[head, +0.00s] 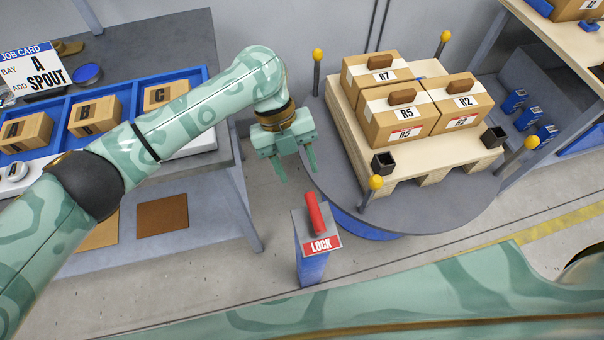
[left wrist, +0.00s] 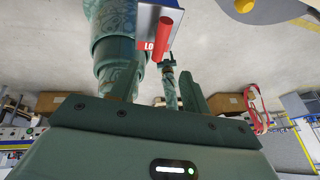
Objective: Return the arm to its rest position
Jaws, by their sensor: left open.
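My left arm (head: 200,115) reaches in from the left in the head view, over the blue tray and past the bench edge. My left gripper (head: 297,170) is open with nothing between its fingers. It hangs above and behind the lock post (head: 312,262), apart from its red lever (head: 315,214), beside the turntable's left edge. In the left wrist view the open fingers of the left gripper (left wrist: 158,88) show, with the red lever (left wrist: 163,36) beyond them. My right gripper is not in view; a green arm part of mine crosses the bottom of the head view.
A round turntable (head: 450,215) carries a pallet (head: 430,165) with boxes R7, R5 and R2 and yellow-topped posts. The left bench holds a blue tray (head: 62,101) with lettered boxes and a job card (head: 32,70). Bare floor lies between bench and lock post.

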